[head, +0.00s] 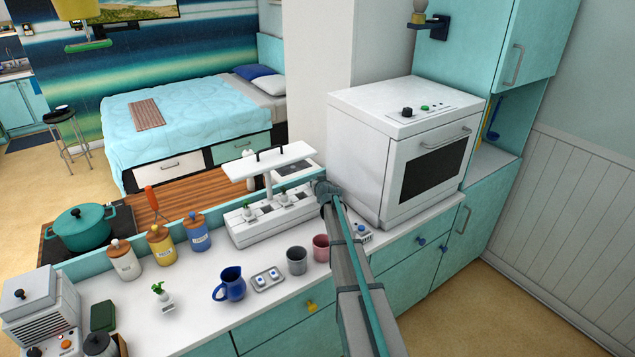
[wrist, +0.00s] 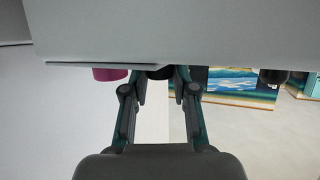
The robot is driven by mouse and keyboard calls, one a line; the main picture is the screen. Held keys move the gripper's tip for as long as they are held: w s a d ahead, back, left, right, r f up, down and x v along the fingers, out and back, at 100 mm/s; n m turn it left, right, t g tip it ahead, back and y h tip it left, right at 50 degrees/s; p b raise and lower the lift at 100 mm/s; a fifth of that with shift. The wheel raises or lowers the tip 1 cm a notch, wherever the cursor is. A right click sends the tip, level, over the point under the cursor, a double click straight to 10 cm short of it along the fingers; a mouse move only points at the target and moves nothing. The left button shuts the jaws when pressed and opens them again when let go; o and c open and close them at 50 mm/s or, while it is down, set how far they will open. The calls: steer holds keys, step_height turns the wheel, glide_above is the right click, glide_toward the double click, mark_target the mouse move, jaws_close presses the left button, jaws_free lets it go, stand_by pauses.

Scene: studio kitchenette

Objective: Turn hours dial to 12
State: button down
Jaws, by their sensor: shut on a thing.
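In the wrist view, my gripper (wrist: 160,76) has its two fingers around a small dark knob (wrist: 159,72) at the lower edge of a pale body (wrist: 170,30). The fingers are shut on this knob, and little of it shows. A magenta knob (wrist: 110,73) sticks out to the left, and another black knob (wrist: 273,77) to the right. No numbers or pointer are legible, so I cannot tell the dial's setting. In the head view, my arm crosses the counter, and the fingers cannot be made out there.
The counter (head: 215,300) holds a blue jug (head: 229,284), a grey cup (head: 297,260), a pink cup (head: 321,248) and several canisters. A white plant stand (head: 268,218) is close to my arm. A white oven (head: 385,165) stands to its right.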

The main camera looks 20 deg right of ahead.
steer(key=c, duration=0.9)
jaws_free()
steer(key=shift+s, duration=0.15)
steer(key=v, duration=1.2)
